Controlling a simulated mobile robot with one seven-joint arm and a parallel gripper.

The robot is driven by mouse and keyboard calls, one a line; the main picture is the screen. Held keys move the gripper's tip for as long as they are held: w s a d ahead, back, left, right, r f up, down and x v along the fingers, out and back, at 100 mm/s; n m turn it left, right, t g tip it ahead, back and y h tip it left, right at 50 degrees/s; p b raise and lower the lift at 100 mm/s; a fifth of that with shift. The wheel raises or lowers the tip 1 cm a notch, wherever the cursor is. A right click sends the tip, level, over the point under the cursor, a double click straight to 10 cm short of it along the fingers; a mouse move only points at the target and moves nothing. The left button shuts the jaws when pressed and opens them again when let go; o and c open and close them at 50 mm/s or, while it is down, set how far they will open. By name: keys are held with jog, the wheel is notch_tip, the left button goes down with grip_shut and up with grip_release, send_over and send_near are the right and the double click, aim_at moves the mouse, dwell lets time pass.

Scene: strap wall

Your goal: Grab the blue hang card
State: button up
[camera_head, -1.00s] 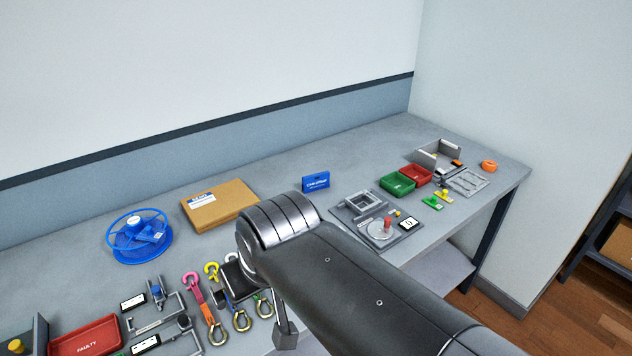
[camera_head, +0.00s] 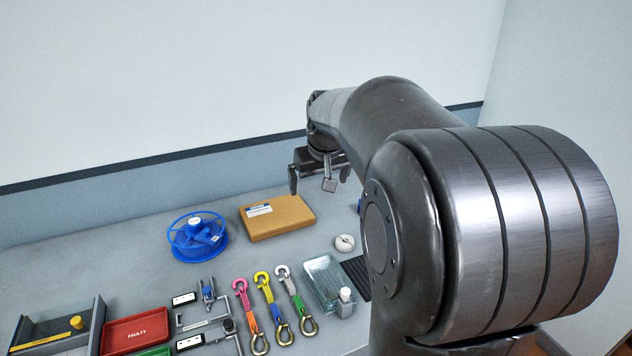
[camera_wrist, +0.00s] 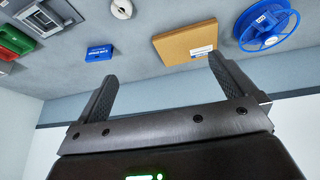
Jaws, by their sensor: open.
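The blue hang card (camera_wrist: 99,52) stands on the grey bench and shows in the upper left of the wrist view. In the head view only a sliver of blue (camera_head: 359,206) shows there, and my arm hides the rest. My gripper (camera_head: 318,180) is open and empty, up in the air above the back of the bench. In the wrist view the card is beyond the left finger of my gripper (camera_wrist: 163,72), apart from both fingers.
A cardboard box (camera_head: 277,217) lies at the back of the bench, with a blue reel (camera_head: 198,236) to its left. A white roll (camera_head: 344,243), a clear tray (camera_head: 323,275) and several hooked straps (camera_head: 265,310) are nearer the front. A red FAULTY tray (camera_head: 135,333) sits further left.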

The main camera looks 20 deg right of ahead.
jog(key=w+d+f, duration=0.5)
jog(key=d+f, duration=0.1)
jog(key=d, duration=0.3)
jog(key=w+d+f+m, duration=0.1)
jog(key=w+d+f, duration=0.45)
jog(key=d, duration=0.45)
jog(key=w+d+f, duration=0.4)
jog(key=d+f, duration=0.2)
jog(key=d, duration=0.3)
jog(key=x, duration=1)
jog(key=shift+d+f, duration=0.1)
jog(key=shift+f, duration=0.2)
jog(key=shift+s, duration=0.1)
jog(key=c, duration=0.7)
jog(key=shift+r, duration=0.1)
